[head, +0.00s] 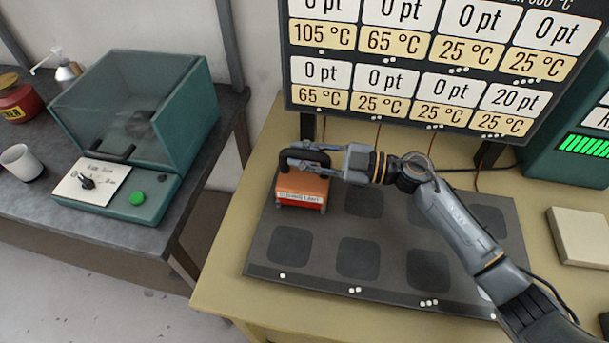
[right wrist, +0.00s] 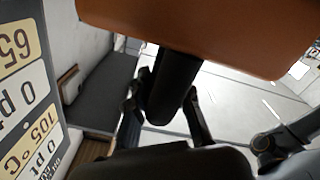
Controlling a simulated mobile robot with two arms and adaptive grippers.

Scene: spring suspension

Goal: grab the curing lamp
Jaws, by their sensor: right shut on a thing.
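The curing lamp (head: 301,190) is an orange box with a pale label on its front and a black arched handle on top. It is at the far left cell of the dark mat (head: 262,262); I cannot tell whether it rests on the mat or hangs just above it. My right gripper (head: 305,157) is shut on the handle, its arm coming in from the right. In the right wrist view the lamp's orange body (right wrist: 200,30) fills the top, with the black handle between the fingers (right wrist: 165,105). My left gripper is not in view.
A large display board (head: 420,75) with point and temperature readings stands close behind the mat. A teal machine with a clear cover (head: 135,115) is on the grey bench at left. A beige block (head: 578,235) lies right of the mat. A gap separates bench and table.

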